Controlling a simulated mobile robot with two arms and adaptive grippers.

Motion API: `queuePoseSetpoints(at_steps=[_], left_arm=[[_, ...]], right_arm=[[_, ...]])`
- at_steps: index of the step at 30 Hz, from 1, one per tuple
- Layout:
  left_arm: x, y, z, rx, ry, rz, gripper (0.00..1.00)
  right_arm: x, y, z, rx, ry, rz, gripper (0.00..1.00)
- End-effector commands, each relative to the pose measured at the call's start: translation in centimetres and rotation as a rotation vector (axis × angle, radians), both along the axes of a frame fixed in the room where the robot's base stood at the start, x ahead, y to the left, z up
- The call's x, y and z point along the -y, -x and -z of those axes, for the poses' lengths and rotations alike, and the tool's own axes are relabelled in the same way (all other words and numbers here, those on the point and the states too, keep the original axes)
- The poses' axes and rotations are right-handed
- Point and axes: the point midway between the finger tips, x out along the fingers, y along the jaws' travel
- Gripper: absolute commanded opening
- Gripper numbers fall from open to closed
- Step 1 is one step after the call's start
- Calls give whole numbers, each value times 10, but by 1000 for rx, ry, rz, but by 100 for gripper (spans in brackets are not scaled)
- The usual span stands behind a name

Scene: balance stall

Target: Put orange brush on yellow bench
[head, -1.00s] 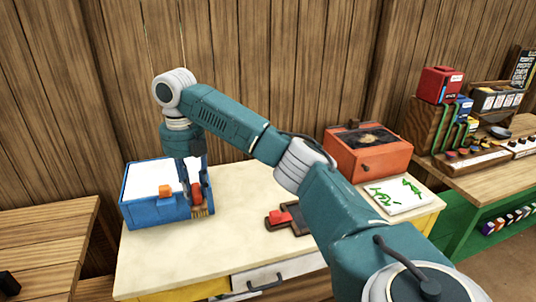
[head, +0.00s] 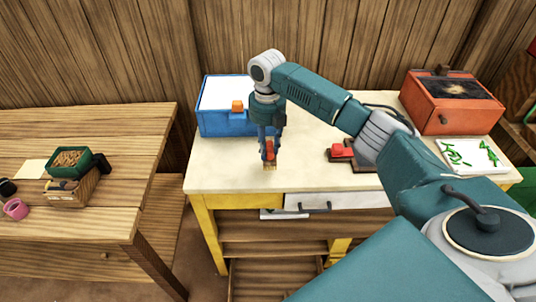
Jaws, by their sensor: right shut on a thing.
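My right gripper (head: 269,143) is shut on the orange brush (head: 270,152). The brush hangs with its tan bristles pointing down, and the fingers partly hide its orange body. It is over the cream top of the yellow bench (head: 225,178), toward the front edge and in front of the blue box. I cannot tell whether the bristles touch the top. My left gripper is not in view.
A blue box (head: 220,124) with a white top and an orange block stands at the bench's back left. A dark tray (head: 362,163) with a red block, an orange-red box (head: 438,115) and a white board (head: 485,163) are to the right. A wooden table (head: 70,235) stands left.

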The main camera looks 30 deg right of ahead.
Motion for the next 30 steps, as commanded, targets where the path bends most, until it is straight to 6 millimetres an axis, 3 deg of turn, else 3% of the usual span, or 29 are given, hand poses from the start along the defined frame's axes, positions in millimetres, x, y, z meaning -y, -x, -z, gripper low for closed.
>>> queuePoseSetpoints(at_steps=[9,21,22,24,30], left_arm=[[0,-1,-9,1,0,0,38],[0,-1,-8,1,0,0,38],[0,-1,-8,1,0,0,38],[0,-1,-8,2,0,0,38],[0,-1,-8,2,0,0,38]], right_arm=[[1,1,40,-2,2,0,0],[0,0,47,-1,1,0,0],[0,1,47,-1,0,0,30],[0,0,47,-1,2,0,44],[0,1,47,-2,1,0,47]])
